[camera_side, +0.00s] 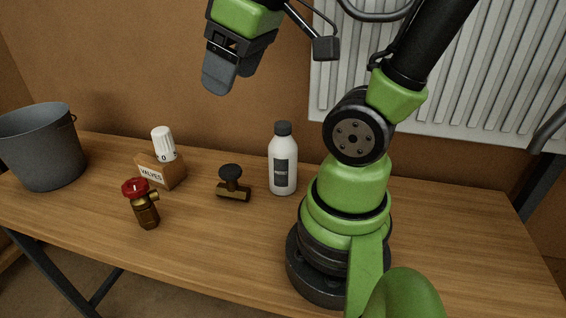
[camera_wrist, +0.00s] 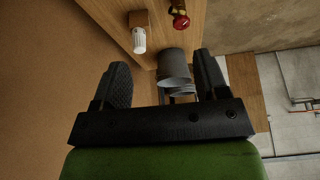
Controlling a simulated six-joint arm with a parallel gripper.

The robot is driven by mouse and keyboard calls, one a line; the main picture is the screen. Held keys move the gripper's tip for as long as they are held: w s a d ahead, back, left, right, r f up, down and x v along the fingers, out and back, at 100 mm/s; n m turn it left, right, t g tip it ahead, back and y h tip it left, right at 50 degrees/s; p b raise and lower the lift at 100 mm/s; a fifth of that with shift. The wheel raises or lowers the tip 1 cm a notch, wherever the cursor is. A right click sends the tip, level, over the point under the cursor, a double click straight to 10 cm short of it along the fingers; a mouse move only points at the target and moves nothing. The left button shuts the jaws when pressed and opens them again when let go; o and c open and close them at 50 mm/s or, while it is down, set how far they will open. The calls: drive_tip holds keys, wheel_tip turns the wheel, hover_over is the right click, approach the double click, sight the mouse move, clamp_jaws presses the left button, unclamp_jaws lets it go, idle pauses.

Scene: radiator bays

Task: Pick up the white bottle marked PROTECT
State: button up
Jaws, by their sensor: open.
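The white bottle (camera_side: 283,165) has a dark cap and a dark label. It stands upright on the wooden bench, left of my arm's base in the side view. The label print is too small to read with certainty. My gripper (camera_side: 217,82) is high above the bench, up and to the left of the bottle, and clearly apart from it. In the wrist view my gripper (camera_wrist: 160,85) has its two dark fingers spread with nothing held between them. The bottle does not show in the wrist view.
A brass valve with black knob (camera_side: 233,183) stands left of the bottle. Further left are a red-handled valve (camera_side: 146,205), a VALVES box (camera_side: 160,171) with a white thermostatic head (camera_side: 163,142), and a grey bucket (camera_side: 42,150). A radiator (camera_side: 470,80) hangs behind, right.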

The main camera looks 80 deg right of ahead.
drive_tip(key=d+f+n+g+h, duration=0.1)
drive_tip(key=d+f+n+g, duration=0.2)
drive_tip(key=d, duration=0.4)
drive_tip(key=n+g, duration=0.3)
drive_tip(key=n, duration=0.2)
hover_over(283, 124)
drive_tip(key=f, duration=0.6)
drive_tip(key=shift+w+a+f, duration=0.1)
drive_tip(key=shift+w+f, duration=0.2)
drive_tip(key=shift+w, duration=0.05)
drive_tip(key=shift+s+f, duration=0.2)
drive_tip(key=shift+f, duration=1.4)
drive_tip(key=shift+s+f, duration=0.15)
drive_tip(key=shift+f, duration=1.45)
clamp_jaws()
